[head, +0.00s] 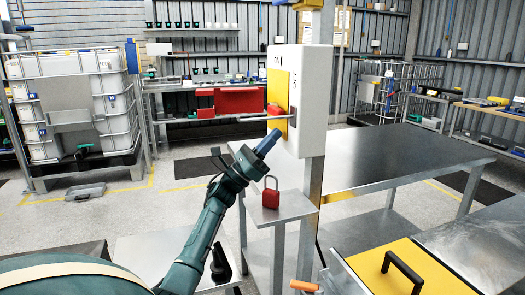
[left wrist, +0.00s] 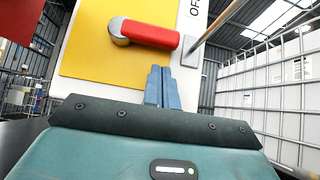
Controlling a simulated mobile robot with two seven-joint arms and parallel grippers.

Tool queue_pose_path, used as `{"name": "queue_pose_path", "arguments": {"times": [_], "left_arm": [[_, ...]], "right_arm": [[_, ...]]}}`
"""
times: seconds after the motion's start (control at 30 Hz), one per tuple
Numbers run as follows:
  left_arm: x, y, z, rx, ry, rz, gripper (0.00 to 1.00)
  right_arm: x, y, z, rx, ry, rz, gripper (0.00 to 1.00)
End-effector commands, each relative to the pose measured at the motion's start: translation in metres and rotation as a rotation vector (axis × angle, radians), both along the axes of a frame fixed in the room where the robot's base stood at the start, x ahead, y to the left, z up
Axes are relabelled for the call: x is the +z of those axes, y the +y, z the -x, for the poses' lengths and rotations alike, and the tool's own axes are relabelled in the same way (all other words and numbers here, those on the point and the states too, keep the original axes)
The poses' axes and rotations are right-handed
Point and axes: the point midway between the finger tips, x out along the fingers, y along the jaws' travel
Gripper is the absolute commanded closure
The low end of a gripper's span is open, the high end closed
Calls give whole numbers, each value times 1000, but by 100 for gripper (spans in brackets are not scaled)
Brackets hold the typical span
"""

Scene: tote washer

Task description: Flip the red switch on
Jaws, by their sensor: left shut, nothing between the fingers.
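The red switch (head: 275,108) is a lever on a yellow plate (head: 283,88), on the side of a white box (head: 314,100) fixed to a post. In the left wrist view the red lever (left wrist: 150,34) runs sideways from a grey round hub (left wrist: 118,30), with its free end near the lettering "OF" at the plate's right. My left gripper (head: 268,142) is shut and empty, its blue fingers just below the switch in the head view. In the left wrist view the fingertips (left wrist: 160,70) lie close to the lever's free end; contact cannot be told. My right gripper is not in view.
A red padlock (head: 270,195) stands on a small shelf (head: 292,207) below the box. A bare metal table (head: 400,150) is behind the post. A yellow panel with a black handle (head: 403,270) is at front right. A caged tank (head: 75,105) stands at left.

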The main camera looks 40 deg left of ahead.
Motion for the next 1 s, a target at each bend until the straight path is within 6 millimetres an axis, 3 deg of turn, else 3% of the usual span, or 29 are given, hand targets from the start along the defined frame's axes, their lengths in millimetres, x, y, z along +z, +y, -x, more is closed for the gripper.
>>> {"name": "queue_pose_path", "arguments": {"times": [0.03, 0.2, 1.0], "left_arm": [[10, 0, 0, 1, 0, -2, 100], [20, 0, 0, 0, 0, 0, 100], [26, -2, 2, -1, 28, 56, 100]], "right_arm": [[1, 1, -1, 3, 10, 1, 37], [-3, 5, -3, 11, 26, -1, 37], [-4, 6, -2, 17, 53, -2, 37]]}}
